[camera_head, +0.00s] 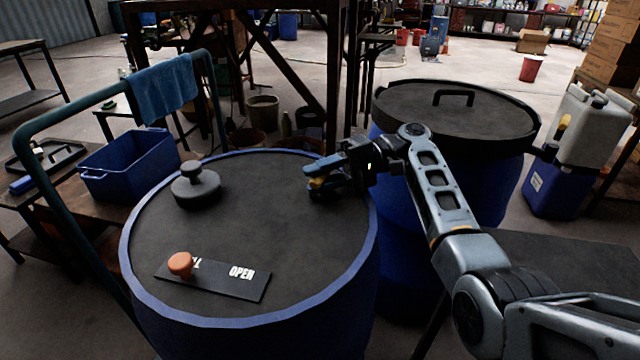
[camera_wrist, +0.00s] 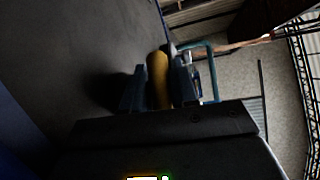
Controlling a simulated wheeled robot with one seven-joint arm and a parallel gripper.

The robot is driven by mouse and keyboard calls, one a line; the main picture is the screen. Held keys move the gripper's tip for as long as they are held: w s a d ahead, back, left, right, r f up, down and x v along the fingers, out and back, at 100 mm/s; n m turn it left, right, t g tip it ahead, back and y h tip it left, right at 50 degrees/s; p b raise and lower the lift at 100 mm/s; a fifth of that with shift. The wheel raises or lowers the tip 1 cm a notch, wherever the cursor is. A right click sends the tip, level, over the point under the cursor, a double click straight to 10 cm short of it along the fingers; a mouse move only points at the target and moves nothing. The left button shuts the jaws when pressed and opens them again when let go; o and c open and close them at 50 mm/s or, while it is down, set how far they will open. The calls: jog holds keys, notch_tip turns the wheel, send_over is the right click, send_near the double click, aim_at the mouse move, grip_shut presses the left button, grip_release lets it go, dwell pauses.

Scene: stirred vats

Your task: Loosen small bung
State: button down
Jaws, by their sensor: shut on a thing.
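The small bung (camera_head: 317,184) is yellow and sits at the right side of the dark top of the near blue vat (camera_head: 225,240). My gripper (camera_head: 313,177) reaches in from the right, low over the vat top, and is shut on the bung. In the wrist view the yellow bung (camera_wrist: 158,78) stands between the two blue fingers (camera_wrist: 160,88). The fingers hide part of it, and its lower end cannot be seen.
A large dark bung (camera_head: 195,187) with a knob and a sliding plate (camera_head: 235,282) marked OPEN with an orange knob (camera_head: 181,263) are on the same vat. A second lidded vat (camera_head: 455,105) stands behind my arm. A green rail (camera_head: 70,105) with a blue towel (camera_head: 162,88) curves at left.

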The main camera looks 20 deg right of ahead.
jog(key=shift+n+g+b, duration=0.35)
jog(key=shift+n+g, duration=0.65)
jog(key=shift+g, duration=0.4)
jog(key=c, duration=1)
grip_release()
jog(key=shift+w+d+r+b, duration=0.15)
jog(key=shift+w+d+b, duration=0.1)
jog(key=shift+d, duration=1)
jog(key=shift+w+d+r+b, duration=0.2)
jog(key=shift+d+b, duration=0.05)
jog(key=shift+d, duration=1.05)
jog(key=shift+w+d+r+b, duration=0.15)
jog(key=shift+w+d+b, duration=0.1)
jog(key=shift+d, duration=1)
